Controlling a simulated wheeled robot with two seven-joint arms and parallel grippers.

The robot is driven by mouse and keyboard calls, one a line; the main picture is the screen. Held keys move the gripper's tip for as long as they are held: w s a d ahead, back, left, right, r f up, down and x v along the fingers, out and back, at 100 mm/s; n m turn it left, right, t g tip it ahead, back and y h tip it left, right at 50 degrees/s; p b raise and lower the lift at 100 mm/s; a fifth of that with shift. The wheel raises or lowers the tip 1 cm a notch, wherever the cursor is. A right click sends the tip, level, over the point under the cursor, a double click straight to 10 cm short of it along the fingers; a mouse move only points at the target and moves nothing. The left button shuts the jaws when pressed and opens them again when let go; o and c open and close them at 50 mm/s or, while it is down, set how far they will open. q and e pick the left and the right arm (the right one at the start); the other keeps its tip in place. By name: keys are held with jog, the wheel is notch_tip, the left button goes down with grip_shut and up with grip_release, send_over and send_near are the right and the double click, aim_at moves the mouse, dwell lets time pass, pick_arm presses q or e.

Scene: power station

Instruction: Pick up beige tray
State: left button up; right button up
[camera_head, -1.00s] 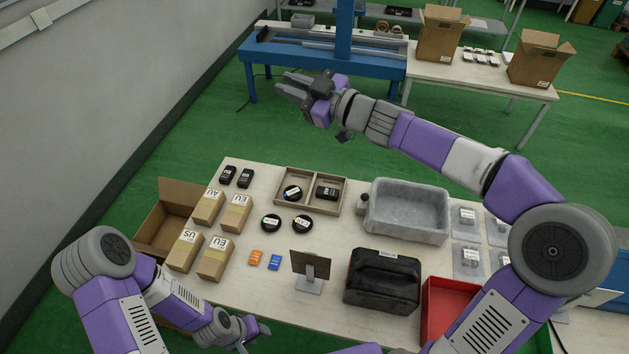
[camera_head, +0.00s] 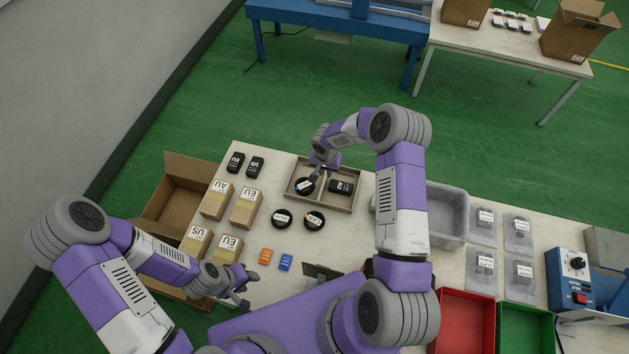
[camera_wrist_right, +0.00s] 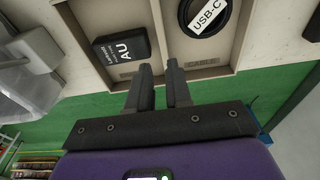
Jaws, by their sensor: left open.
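The beige tray (camera_head: 291,190) lies on the white table and has two compartments with a divider. A round black USB-C cable coil (camera_head: 304,186) lies in its left compartment and a black AU adapter (camera_head: 341,187) in the right one. My right gripper (camera_head: 318,170) is at the tray's far side. In the right wrist view, the right fingers (camera_wrist_right: 159,65) are close together with a narrow gap, on either side of the divider of the beige tray (camera_wrist_right: 208,68). The tray looks flat on the table. My left gripper (camera_head: 245,283) is open and empty near the table's front left.
Several cardboard boxes (camera_head: 216,201) stand left of the tray. Black coils (camera_head: 282,217) lie just in front of it. A grey bin (camera_head: 447,215) stands to the right, partly behind my right arm. Red (camera_head: 465,315) and green (camera_head: 524,328) bins are at the front right.

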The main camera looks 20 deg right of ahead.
aim_at(324, 181)
pick_arm(q)
jog(key=shift+w+f+b, duration=0.2)
jog(key=shift+f+b, duration=0.75)
jog(key=shift+f, duration=0.15)
pick_arm(e)
notch_tip(324, 181, down, 7)
jog(key=shift+w+a+f, duration=0.1)
jog(key=shift+w+a, duration=0.05)
pick_arm(q)
jog(key=shift+w+d+f, duration=0.1)
jog(key=shift+f, duration=0.05)
pick_arm(e)
jog(key=shift+w+f, duration=0.2)
jog(key=shift+f, duration=0.25)
jog(key=shift+r, duration=0.1)
grip_shut()
